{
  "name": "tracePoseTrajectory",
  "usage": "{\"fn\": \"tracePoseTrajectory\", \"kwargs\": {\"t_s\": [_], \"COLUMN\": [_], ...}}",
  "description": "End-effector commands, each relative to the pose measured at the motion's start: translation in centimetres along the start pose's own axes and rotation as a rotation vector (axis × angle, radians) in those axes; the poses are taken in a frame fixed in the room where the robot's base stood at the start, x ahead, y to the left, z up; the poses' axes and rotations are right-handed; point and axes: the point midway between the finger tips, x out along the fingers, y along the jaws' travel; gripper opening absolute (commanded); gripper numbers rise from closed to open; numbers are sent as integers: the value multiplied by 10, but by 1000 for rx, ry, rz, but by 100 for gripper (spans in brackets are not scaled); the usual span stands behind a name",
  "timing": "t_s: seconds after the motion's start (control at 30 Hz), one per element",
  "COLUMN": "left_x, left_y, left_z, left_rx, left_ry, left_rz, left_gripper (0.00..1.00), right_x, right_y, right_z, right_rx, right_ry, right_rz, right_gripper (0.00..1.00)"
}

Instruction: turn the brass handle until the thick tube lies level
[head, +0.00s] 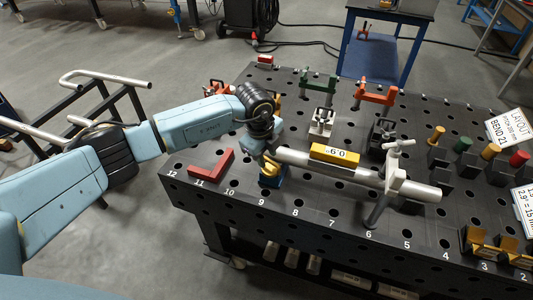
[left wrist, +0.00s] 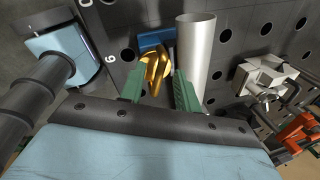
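The thick pale tube (head: 405,186) runs across the near part of the table, held by a white clamp stand (head: 398,170) toward its right end. A yellow gauge (head: 334,155) with a small readout sits on it. The tube's left end is near my left gripper (head: 262,150). The brass handle (left wrist: 154,68) sits by a blue block (left wrist: 157,39); the block also shows in the head view (head: 270,181). In the left wrist view my left gripper (left wrist: 158,80) has its green fingers apart, with the handle between or just beyond them. Contact is unclear. My right gripper is not in view.
The black table (head: 300,192) is full of holes. A red angle piece (head: 212,166) lies left of the handle. Green (head: 318,84) and orange (head: 376,94) clamps stand behind. Several coloured pegs (head: 463,145) stand at right. A grey vise-like block (head: 321,123) is behind the tube.

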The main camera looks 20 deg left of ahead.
Motion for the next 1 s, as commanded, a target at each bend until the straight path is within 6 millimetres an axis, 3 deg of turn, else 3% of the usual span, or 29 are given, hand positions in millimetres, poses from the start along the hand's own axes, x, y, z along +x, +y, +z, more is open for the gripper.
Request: {"fn": "tracePoseTrajectory", "kwargs": {"t_s": [0.03,0.3,0.67,1.0], "left_x": [0,0,0,2], "left_y": [0,0,0,-3], "left_z": [0,0,0,1], "left_rx": [0,0,38,256], "left_ry": [0,1,9,52], "left_rz": [0,0,0,0], "left_gripper": [31,0,0,0], "right_x": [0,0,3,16], "right_y": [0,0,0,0], "right_z": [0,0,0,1], "right_rx": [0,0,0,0], "right_ry": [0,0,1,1], "right_rz": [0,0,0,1], "right_gripper": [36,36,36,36]}}
